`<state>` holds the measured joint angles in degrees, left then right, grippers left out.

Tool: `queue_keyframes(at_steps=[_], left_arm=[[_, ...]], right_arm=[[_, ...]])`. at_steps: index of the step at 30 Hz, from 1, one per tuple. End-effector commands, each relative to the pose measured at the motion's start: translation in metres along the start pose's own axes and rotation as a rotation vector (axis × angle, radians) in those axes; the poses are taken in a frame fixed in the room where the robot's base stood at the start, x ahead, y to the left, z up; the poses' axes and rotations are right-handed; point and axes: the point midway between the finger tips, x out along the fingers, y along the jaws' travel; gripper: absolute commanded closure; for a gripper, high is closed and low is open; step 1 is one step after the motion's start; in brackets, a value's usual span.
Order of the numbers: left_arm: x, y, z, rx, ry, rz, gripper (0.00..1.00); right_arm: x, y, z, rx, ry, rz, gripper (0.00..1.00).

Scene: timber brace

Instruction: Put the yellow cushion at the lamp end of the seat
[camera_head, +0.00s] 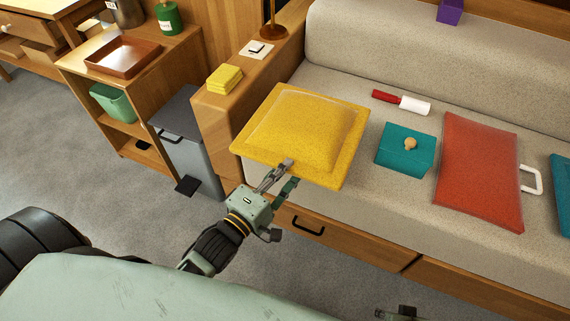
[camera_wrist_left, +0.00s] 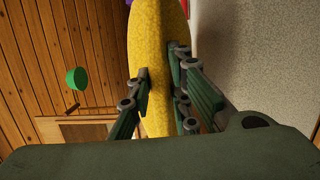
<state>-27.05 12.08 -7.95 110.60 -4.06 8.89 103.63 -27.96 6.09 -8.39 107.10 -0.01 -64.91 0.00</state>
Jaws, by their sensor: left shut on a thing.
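The yellow cushion (camera_head: 303,132) is at the left end of the grey seat (camera_head: 350,88) in the head view, the end by the wooden arm with the lamp base (camera_head: 273,31). My left gripper (camera_head: 280,178) is shut on the cushion's near edge. In the left wrist view the cushion (camera_wrist_left: 153,60) stands between the two fingers (camera_wrist_left: 158,95). I cannot tell whether the cushion touches the seat. Part of my right gripper (camera_head: 400,314) shows at the bottom edge of the head view; its fingers cannot be made out.
A red cushion (camera_head: 480,170), a teal box (camera_head: 404,150) with a knob and a red-and-white roller (camera_head: 402,102) lie on the seat to the right. A yellow stack (camera_head: 224,79) sits on the wooden arm. A grey bin (camera_head: 188,145) stands left of the sofa.

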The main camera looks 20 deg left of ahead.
Motion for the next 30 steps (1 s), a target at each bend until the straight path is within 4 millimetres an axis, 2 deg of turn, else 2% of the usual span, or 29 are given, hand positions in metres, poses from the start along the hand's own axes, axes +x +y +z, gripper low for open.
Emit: queue_keyframes(at_steps=[3, 9, 15, 24, 30], left_arm=[[0.017, -0.015, -0.021, 0.005, -0.001, 0.006, 1.00], [0.032, -0.028, -0.040, 0.002, -0.001, 0.005, 1.00], [0.035, -0.036, -0.044, -0.001, 0.000, 0.004, 1.00], [0.034, -0.067, -0.045, 0.000, 0.001, 0.004, 1.00], [0.034, -0.069, -0.044, 0.000, -0.001, 0.006, 1.00]], right_arm=[[-0.021, 0.002, -0.010, 0.002, 0.017, 0.003, 0.60], [-0.048, 0.003, -0.017, 0.005, 0.028, 0.005, 0.60], [-0.060, 0.004, -0.021, 0.005, 0.036, 0.006, 0.60], [-0.105, 0.005, -0.024, 0.008, 0.059, 0.010, 0.60], [-0.113, 0.005, -0.024, 0.009, 0.060, 0.011, 0.60]])
